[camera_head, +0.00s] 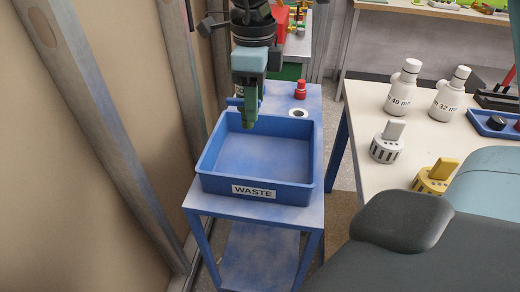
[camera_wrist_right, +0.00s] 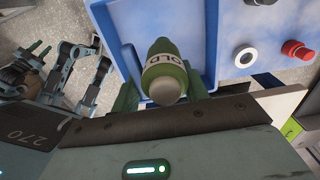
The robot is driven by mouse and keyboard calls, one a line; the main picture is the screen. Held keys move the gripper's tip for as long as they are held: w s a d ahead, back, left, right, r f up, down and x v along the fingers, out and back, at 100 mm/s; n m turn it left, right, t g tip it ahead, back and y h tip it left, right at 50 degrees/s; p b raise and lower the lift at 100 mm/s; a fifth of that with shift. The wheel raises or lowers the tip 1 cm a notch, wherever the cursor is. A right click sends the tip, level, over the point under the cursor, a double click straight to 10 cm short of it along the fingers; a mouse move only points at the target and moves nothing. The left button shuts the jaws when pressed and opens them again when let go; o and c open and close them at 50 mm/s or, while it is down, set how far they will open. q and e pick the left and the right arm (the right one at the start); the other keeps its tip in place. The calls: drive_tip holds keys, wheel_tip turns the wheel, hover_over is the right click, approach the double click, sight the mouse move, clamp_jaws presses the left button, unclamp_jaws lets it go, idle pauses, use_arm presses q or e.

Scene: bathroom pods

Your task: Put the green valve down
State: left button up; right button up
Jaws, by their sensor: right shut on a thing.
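My right gripper (camera_head: 249,118) points down over the back part of the blue bin labelled WASTE (camera_head: 204,172). In the right wrist view the gripper is shut on the green valve (camera_wrist_right: 176,78), which has a pale band lettered "OLD" and a rounded grey end. The valve hangs over the bin, whose blue wall (camera_wrist_right: 110,28) shows behind it. In the head view the valve is hard to tell apart from the green fingers. I cannot tell its exact height above the bin floor. The bin floor that shows is bare.
The bin stands on a blue table (camera_head: 312,97). Behind it are a red-capped item (camera_head: 300,90) and a white ring with a dark centre (camera_head: 298,113). A pale bench (camera_head: 362,98) at right holds white bottles (camera_head: 403,90) and a yellow part (camera_head: 434,178). A wall post stands left.

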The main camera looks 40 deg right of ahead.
drive_tip(key=shift+w+d, duration=0.15)
drive_tip(key=shift+w, duration=0.05)
drive_tip(key=shift+s+f, duration=0.1)
drive_tip(key=shift+f, duration=0.35)
hover_over(256, 164)
wheel_tip(256, 164, down, 5)
use_arm(q)
drive_tip(key=shift+w, duration=0.2)
use_arm(e)
drive_tip(key=shift+f, duration=0.25)
drive_tip(key=shift+f, duration=1.8)
use_arm(q)
drive_tip(key=shift+w, duration=0.15)
drive_tip(key=shift+f, duration=0.1)
